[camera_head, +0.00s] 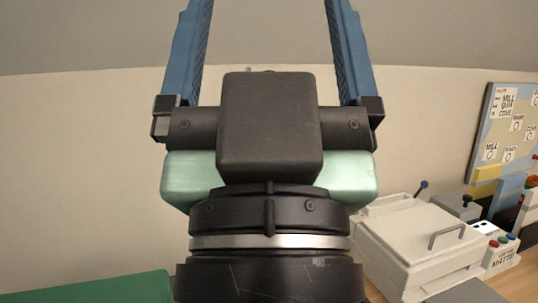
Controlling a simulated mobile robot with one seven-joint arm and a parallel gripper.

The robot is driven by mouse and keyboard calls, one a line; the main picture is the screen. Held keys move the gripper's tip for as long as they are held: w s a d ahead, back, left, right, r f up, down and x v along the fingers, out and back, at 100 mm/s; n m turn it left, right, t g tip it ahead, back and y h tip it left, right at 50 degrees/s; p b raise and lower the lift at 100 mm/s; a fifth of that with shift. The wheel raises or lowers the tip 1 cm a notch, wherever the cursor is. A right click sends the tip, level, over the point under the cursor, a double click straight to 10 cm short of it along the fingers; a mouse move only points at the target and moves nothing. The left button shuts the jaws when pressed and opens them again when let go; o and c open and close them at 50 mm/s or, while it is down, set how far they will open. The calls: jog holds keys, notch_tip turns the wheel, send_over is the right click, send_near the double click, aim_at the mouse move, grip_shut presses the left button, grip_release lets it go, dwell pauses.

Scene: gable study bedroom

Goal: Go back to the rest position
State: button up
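My gripper (268,20) fills the middle of the head view, with its two blue fingers pointing up. The fingers are wide apart, so it is open, with nothing visible between them. The fingertips are cut off by the top edge of the picture. A pale green block shows on both sides behind the black gripper body; I cannot tell whether it is part of my gripper.
A white machine (400,238) with a grey handle stands on a wooden surface at the lower right. Coloured items and a pinned board (508,125) are at the far right. A green flat-topped thing (95,290) is at the lower left. The wall behind is bare at left.

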notch_tip(320, 180, up, 19)
jog(key=w+p, duration=0.1)
jog(key=p, duration=1.6)
jog(key=shift+f, duration=0.15)
